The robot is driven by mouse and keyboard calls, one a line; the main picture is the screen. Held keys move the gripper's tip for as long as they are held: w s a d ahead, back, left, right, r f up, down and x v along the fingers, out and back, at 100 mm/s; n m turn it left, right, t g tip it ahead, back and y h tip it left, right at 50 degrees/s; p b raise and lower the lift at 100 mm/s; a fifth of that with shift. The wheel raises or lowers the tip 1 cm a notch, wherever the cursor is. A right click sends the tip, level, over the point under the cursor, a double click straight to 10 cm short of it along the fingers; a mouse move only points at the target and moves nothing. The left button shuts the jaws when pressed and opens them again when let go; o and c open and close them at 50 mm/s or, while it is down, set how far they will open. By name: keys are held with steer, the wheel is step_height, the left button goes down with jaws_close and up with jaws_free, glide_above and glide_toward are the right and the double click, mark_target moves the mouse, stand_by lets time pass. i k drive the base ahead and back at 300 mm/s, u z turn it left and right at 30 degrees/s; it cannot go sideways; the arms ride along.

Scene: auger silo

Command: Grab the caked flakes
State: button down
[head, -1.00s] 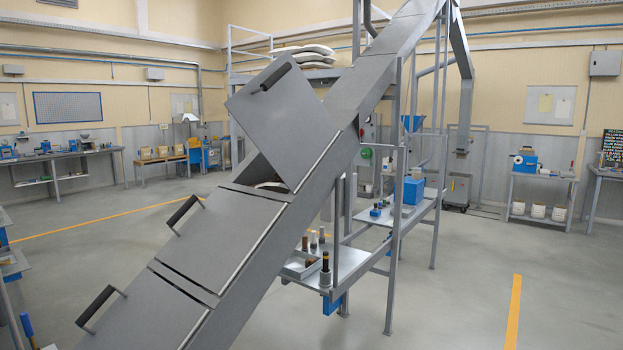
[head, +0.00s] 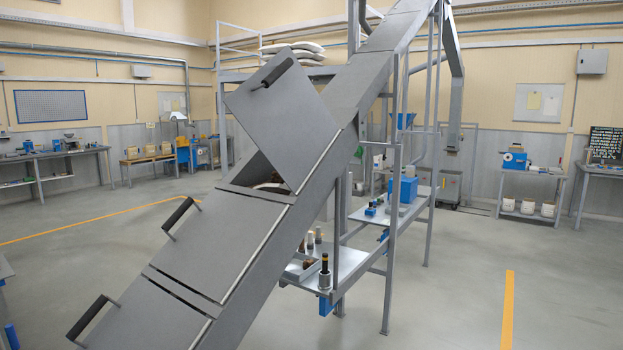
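An inclined grey auger trough (head: 362,88) runs from the lower left up to the top right. One of its covers (head: 285,120) is tilted up, with a dark handle (head: 262,84). Under this raised cover is an opening where a little pale and brownish material (head: 270,186) shows; I cannot tell whether it is the caked flakes. Two lower covers, a middle one (head: 212,235) and a bottom one (head: 142,318), lie shut, each with a dark handle. My gripper is not in view.
A metal shelf (head: 350,262) beside the trough holds a tray (head: 303,268) and several dark cylindrical items. A blue box (head: 404,190) stands on a further shelf. Steel posts rise close to the trough's right side. The floor at right (head: 450,290) is clear.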

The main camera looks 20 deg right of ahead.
mark_target(275, 178)
steer(key=z, duration=0.3)
steer(key=i, duration=1.65)
steer(key=u, duration=0.25)
steer(key=k, duration=0.7)
steer(key=u, duration=0.5)
steer(key=k, duration=0.65)
steer(key=u, duration=0.35)
steer(key=i, duration=0.15)
